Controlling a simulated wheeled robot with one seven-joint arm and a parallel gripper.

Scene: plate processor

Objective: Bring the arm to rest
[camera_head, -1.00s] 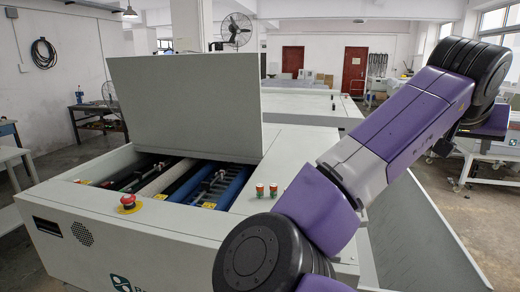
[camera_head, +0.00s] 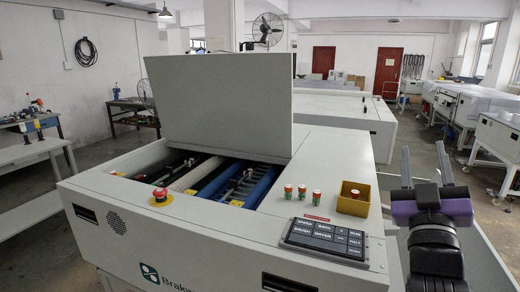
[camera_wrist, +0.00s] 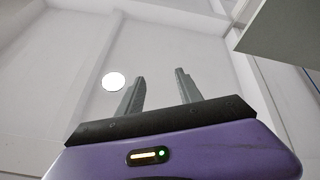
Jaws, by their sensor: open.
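My arm (camera_head: 436,250) stands at the right edge of the plate processor in the head view, its purple and black end close to the front corner. My gripper (camera_wrist: 160,72) shows in the wrist view as two grey fingers, apart, with nothing between them. It points up toward a pale ceiling. The rest of my arm is out of the picture.
The plate processor (camera_head: 200,235) has its lid (camera_head: 218,105) raised, a red stop button (camera_head: 160,197) and a keypad (camera_head: 327,240). Several small cans (camera_head: 303,193) and a yellow box (camera_head: 352,205) sit on top. White machines (camera_head: 460,105) stand behind at right.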

